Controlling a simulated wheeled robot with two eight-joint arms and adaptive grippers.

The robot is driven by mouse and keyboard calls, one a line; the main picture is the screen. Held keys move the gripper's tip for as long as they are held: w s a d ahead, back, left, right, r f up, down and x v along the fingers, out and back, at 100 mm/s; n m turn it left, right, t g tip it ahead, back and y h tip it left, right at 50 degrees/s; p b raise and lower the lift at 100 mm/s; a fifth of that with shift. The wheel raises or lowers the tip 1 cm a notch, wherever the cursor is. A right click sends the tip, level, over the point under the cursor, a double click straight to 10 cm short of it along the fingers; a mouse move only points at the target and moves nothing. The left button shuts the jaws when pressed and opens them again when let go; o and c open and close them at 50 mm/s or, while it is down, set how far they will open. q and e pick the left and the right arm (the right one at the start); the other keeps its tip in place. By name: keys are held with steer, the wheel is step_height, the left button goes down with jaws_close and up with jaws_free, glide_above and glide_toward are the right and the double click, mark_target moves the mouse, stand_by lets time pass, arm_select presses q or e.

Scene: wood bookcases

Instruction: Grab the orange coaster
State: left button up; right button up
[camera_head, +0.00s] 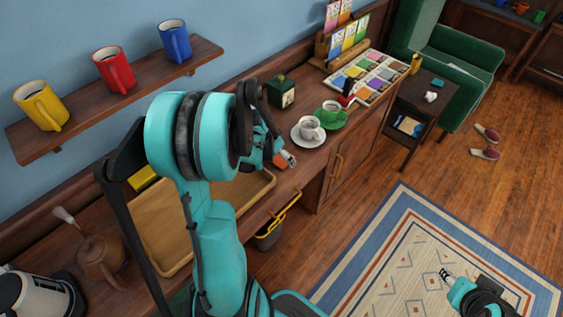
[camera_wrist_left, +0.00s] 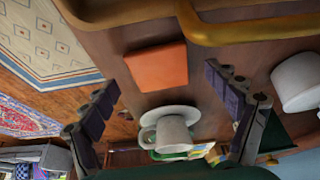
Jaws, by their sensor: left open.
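The orange coaster (camera_wrist_left: 157,67) is a flat square on the wooden cabinet top in the left wrist view. It lies between the two spread fingers of my left gripper (camera_wrist_left: 163,88), beyond their tips, with nothing held. In the head view my left gripper (camera_head: 284,158) is low over the cabinet top, left of the white cup, and mostly hides the coaster. My right gripper (camera_head: 446,276) is at the lower right, above the rug and away from the cabinet; its jaws are too small to read.
A white cup (camera_head: 309,128) on a white saucer and a green cup (camera_head: 331,109) on a green saucer stand close by. A dark green box clock (camera_head: 282,91) is behind. A wooden tray (camera_head: 158,252) lies left. A wall shelf (camera_head: 80,122) holds three mugs.

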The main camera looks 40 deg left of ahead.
arm_select(q)
steer(key=shift+w+f, duration=0.3)
steer(key=shift+f, duration=0.35)
steer(key=shift+r, duration=0.1)
steer(key=c, duration=1.3)
